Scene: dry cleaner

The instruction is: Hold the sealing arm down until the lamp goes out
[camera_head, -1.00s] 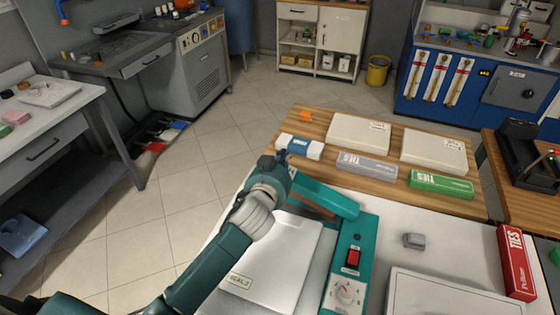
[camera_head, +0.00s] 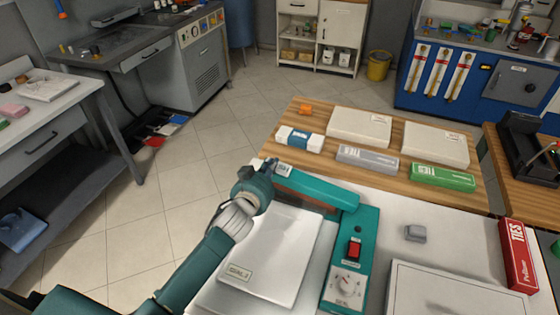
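The teal heat sealer (camera_head: 372,225) stands on the white counter. Its teal sealing arm (camera_head: 320,190) runs left from the hinge end, with a small pale label near its free end. A red rocker-like part (camera_head: 354,248), possibly the lamp or switch, sits on the sealer's panel above a white dial (camera_head: 346,283); I cannot tell whether it is lit. My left gripper (camera_head: 271,168) is at the free left end of the sealing arm, seen from behind. Its fingers are largely hidden, and contact with the arm is unclear. My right gripper is not in view.
A pale flat plate marked SEAL (camera_head: 275,255) lies in front of the arm. Behind, a wooden surface holds white boxes (camera_head: 360,127), a grey box (camera_head: 367,158) and a green box (camera_head: 443,177).

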